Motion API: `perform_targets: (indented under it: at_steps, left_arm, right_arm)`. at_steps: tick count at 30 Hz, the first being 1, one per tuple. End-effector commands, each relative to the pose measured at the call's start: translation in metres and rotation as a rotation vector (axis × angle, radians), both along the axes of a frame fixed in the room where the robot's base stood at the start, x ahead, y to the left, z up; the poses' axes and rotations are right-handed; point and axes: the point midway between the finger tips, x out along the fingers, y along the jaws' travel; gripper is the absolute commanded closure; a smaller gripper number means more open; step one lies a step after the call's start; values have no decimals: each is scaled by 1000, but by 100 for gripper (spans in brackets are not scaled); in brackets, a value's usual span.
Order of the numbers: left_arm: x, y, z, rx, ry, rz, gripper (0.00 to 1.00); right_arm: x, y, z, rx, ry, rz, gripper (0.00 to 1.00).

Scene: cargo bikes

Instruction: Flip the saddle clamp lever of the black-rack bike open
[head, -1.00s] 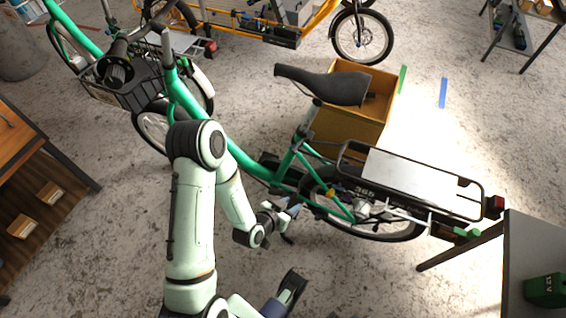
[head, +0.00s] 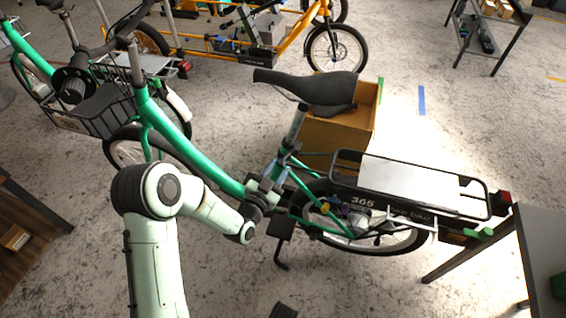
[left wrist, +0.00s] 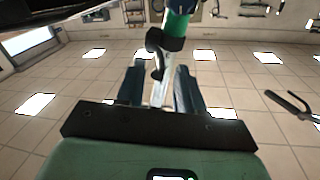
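The black-rack bike has a green frame (head: 205,160), a black saddle (head: 312,88) and a silver seat post (head: 297,125). Its saddle clamp (head: 285,152) is small and partly hidden in the head view. In the left wrist view, a black collar and lever (left wrist: 157,70) show by the green tube (left wrist: 178,28); the exact lever angle is unclear. My left gripper (head: 276,174) is just below the clamp, its fingers (left wrist: 160,90) apart, with the lever seen between or just beyond them. I cannot tell whether they touch. Only a dark tip, perhaps of my right gripper (head: 284,310), shows at the bottom edge.
The black rear rack (head: 345,170) extends right from the bike. A wooden box (head: 335,133) stands behind the saddle. Another green bike with a basket (head: 105,108) is at left. A table (head: 537,235) stands at right and a wooden shelf (head: 35,215) at left.

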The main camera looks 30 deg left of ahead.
Motion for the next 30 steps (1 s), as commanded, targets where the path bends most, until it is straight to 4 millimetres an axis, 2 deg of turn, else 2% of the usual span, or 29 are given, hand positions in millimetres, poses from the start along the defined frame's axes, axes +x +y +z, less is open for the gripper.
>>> perform_targets:
  at_steps: [3, 7, 18, 19, 21, 22, 30]
  left_arm:
    - [19, 1, -1, -1, 0, 0, 63]
    - [32, 3, -1, -1, 0, 1, 63]
    - [37, 3, -1, -1, 2, 0, 63]
    - [37, 3, -1, -1, 2, 0, 70]
    - [37, 3, -1, -1, 2, 0, 92]
    - [37, 3, -1, -1, 2, 0, 100]
    - [38, 5, 1, -1, 4, -25, 100]
  right_arm:
    - [3, -2, -3, -4, -8, -4, 52]
    - [6, -3, -4, -8, -15, -7, 52]
    - [7, -4, -5, -10, -19, -8, 52]
    - [7, -4, -5, -10, -19, -8, 52]
    - [7, -4, -5, -10, -19, -8, 52]
    - [7, -4, -5, -10, -19, -8, 52]
    - [8, -4, -5, -10, -20, -9, 52]
